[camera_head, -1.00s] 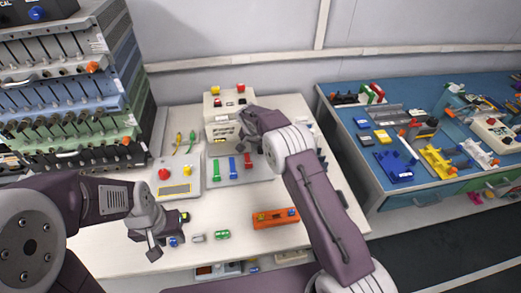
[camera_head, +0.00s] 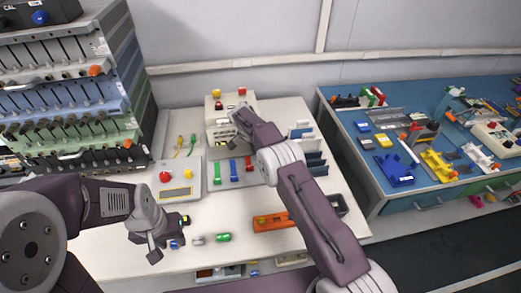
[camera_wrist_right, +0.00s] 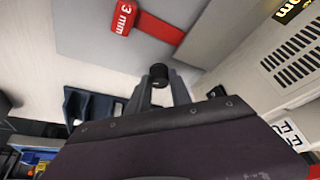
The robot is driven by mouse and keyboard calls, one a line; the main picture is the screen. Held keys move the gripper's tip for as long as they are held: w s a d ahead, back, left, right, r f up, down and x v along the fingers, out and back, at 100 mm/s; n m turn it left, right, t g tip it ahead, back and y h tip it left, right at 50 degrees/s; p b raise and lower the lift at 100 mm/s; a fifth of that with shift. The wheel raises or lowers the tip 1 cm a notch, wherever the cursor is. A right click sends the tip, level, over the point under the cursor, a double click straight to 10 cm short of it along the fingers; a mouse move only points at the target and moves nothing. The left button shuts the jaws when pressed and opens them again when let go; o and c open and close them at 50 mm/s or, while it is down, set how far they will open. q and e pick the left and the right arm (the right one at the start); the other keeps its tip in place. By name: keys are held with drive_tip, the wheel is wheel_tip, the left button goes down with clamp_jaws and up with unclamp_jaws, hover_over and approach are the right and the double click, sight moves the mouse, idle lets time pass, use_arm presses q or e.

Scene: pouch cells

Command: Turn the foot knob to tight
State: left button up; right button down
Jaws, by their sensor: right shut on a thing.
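My right gripper (camera_wrist_right: 160,84) is shut on a small black round knob (camera_wrist_right: 159,74), which shows between its two fingertips in the right wrist view. I cannot read whether the knob is tight or loose. In the head view my right gripper (camera_head: 238,112) is at the front of the beige machine (camera_head: 216,104) at the back of the white table, and its fingertips and the knob are hard to make out there. My left gripper (camera_head: 170,238) is open and low over the front left of the table, close to a small blue-ended piece (camera_head: 175,244).
A red tag marked 3 mm (camera_wrist_right: 124,17) lies near the knob. Red, blue and green strips (camera_head: 233,169) lie in front of the machine. A control box with a red button (camera_head: 166,176), an orange block (camera_head: 272,222) and dark bins (camera_head: 316,160) stand around.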

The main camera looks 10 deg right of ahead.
drive_tip(key=c, duration=1.5)
unclamp_jaws()
drive_tip(key=shift+o, duration=0.2)
drive_tip(key=v, duration=0.9)
